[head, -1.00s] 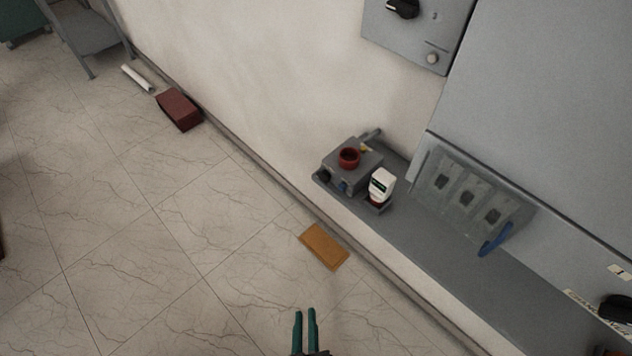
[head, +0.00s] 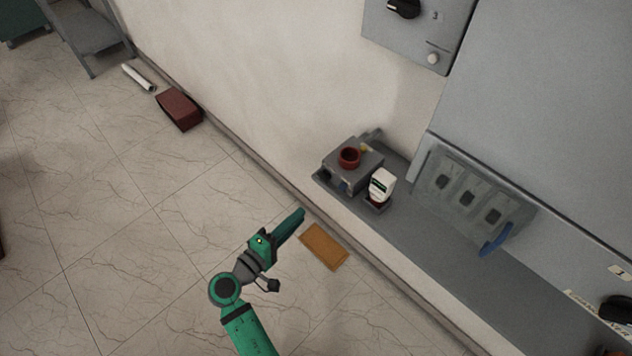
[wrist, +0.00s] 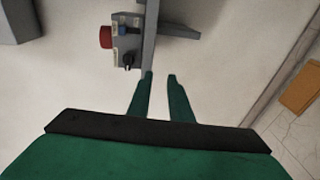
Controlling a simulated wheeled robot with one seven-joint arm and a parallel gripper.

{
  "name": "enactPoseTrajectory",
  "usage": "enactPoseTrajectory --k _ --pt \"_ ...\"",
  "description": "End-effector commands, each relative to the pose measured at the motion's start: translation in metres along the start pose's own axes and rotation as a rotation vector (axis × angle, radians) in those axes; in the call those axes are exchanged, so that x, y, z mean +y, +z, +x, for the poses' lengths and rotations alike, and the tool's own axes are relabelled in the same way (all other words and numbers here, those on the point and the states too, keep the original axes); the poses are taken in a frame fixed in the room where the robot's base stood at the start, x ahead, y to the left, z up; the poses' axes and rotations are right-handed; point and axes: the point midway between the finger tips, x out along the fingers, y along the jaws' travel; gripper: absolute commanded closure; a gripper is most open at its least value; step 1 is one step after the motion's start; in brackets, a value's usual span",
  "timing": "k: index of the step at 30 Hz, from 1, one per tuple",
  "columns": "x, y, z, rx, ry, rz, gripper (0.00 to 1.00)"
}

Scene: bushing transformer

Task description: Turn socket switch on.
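A grey control box (head: 352,172) with a red round button (head: 349,158) on top sits at the left end of the grey ledge. A small black knob (head: 323,175) is on its near side. In the wrist view the box (wrist: 125,37) shows the red button (wrist: 106,37), a blue button (wrist: 122,30) and the black knob (wrist: 129,61). No label marks a socket switch, so I cannot tell which control it is. My gripper (head: 301,214) is left of and below the box. In the wrist view my gripper (wrist: 160,75) is open and empty, its fingers apart.
A white and red item (head: 381,186) stands right of the box. A panel with several dark sockets (head: 468,198) and a blue handle (head: 496,240) is further right. A wall box (head: 418,30) with a black knob hangs above. An orange-brown pad (head: 324,246) lies on the floor.

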Motion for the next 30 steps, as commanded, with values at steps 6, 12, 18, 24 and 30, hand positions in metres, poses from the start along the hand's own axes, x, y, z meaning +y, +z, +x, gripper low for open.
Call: enactPoseTrajectory --k 6,12,18,24,30 --pt "0.048 -0.021 -0.008 -0.1 0.112 -0.007 0.81" --pt "0.058 -0.02 -0.004 -0.127 0.133 -0.006 0.81" --pt "0.061 -0.018 0.023 -0.125 0.132 -0.007 0.81" --pt "0.066 -0.014 0.058 -0.122 0.131 -0.006 0.81" --pt "0.068 -0.011 0.084 -0.121 0.13 -0.007 0.81"
